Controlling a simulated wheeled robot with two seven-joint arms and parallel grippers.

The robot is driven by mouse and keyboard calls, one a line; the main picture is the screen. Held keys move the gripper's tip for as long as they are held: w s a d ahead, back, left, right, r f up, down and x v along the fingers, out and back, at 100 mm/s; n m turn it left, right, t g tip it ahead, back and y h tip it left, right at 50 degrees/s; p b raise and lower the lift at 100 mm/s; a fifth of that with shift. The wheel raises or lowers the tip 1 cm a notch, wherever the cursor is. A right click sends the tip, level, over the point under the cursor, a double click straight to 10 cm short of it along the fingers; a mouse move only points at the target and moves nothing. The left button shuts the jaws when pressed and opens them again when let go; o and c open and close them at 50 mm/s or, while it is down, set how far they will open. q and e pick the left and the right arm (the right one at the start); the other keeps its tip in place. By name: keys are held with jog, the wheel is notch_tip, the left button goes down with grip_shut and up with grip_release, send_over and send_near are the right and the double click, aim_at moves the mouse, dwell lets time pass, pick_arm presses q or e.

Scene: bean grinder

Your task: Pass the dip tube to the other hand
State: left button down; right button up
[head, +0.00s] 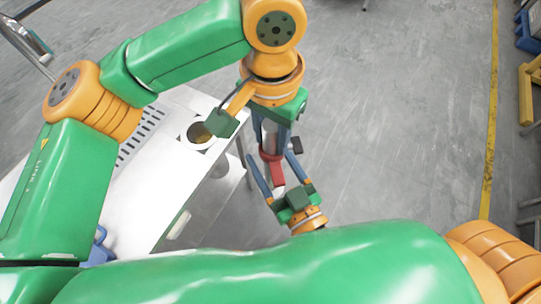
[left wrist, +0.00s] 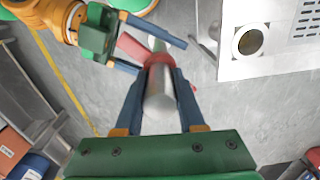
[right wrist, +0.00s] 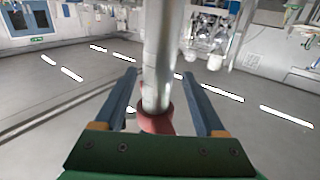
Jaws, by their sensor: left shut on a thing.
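The dip tube is a silver metal tube with a red collar and a red handle (head: 277,172). In the head view it hangs in the air right of the white table. My left gripper (head: 271,145) points down and is shut on the tube, whose silver body (left wrist: 160,98) shows between its fingers in the left wrist view. My right gripper (head: 270,159) comes from below, its fingers open on either side of the handle. In the right wrist view the tube (right wrist: 158,55) and red collar (right wrist: 157,119) stand between the spread fingers, with gaps on both sides.
The white table (head: 150,205) with a round opening (head: 200,134) and a slotted grille (head: 138,136) lies left of the grippers. Blue and yellow crates (head: 529,92) stand at the far right edge. The grey floor between is clear.

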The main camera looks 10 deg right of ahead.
grip_shut()
pick_arm(q)
jog(key=shift+c, duration=2.2)
grip_release()
jog(key=shift+r, duration=0.1)
